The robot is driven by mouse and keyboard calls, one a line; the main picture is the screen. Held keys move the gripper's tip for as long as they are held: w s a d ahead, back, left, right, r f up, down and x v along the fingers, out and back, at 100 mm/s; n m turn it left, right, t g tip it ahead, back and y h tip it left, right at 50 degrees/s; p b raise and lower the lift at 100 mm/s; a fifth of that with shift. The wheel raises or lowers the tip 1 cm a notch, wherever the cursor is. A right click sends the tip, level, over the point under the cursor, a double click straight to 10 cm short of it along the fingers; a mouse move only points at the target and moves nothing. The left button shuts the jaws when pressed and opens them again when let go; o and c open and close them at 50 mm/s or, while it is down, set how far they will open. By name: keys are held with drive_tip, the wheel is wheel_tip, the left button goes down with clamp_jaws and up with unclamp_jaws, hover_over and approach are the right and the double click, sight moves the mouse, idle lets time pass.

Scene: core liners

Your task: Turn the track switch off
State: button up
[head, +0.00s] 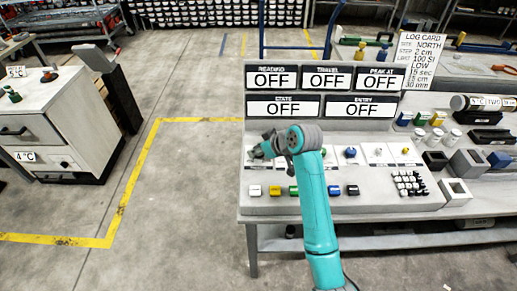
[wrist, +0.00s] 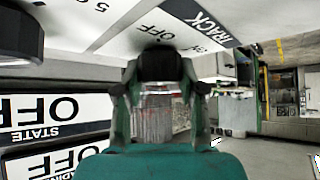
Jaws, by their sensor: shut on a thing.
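The track switch (wrist: 160,64) shows in the wrist view as a dark knob on a pale panel, beside a plate reading TRACK (wrist: 207,21) and the word OFF. The wrist view is upside down. My gripper (wrist: 160,88) has a finger on each side of the knob and is shut on it. In the head view my gripper (head: 268,147) is at the left of the console's control row, below the displays. My arm and gripper hide the switch there, so its setting cannot be told. The STATE display (head: 283,108) reads OFF.
The console (head: 285,205) also has READING, TRAVEL, PEAK AT and ENTRY displays, all reading OFF. Coloured buttons and a keypad (head: 409,183) lie along its front, close to my arm. Bottles and boxes stand at right. A cabinet (head: 60,130) stands at left, with clear floor between.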

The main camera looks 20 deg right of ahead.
drive_tip(key=o, duration=1.1)
drive_tip(key=shift+o, duration=0.2)
drive_tip(key=v, duration=1.2)
drive_tip(key=shift+s, duration=0.15)
